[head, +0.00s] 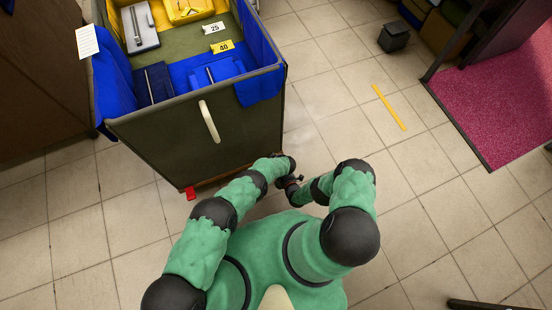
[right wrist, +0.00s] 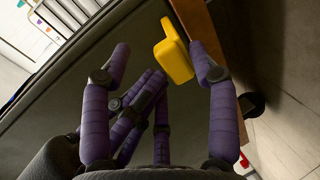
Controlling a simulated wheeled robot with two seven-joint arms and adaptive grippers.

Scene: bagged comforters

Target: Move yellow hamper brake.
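The yellow brake (right wrist: 175,57) is a small yellow block on the hamper's wooden base, clear in the right wrist view. The hamper (head: 200,125) is a large dark green cart with a blue liner. My right gripper (right wrist: 159,50) is open, its two purple fingers spread with the yellow brake between and just beyond the tips, closer to the right finger. I cannot tell if they touch. More purple fingers (right wrist: 140,110), apparently my left gripper's, lie close together between them. In the head view both hands are low by the hamper's near right corner, and the yellow brake is hidden.
A red brake (head: 191,193) sits at the hamper's near left corner. A white handle (head: 209,121) is on its near side. A dark wooden cabinet (head: 40,80) stands left. A yellow floor strip (head: 389,107) and a magenta carpet (head: 500,100) lie right. Tiles between are clear.

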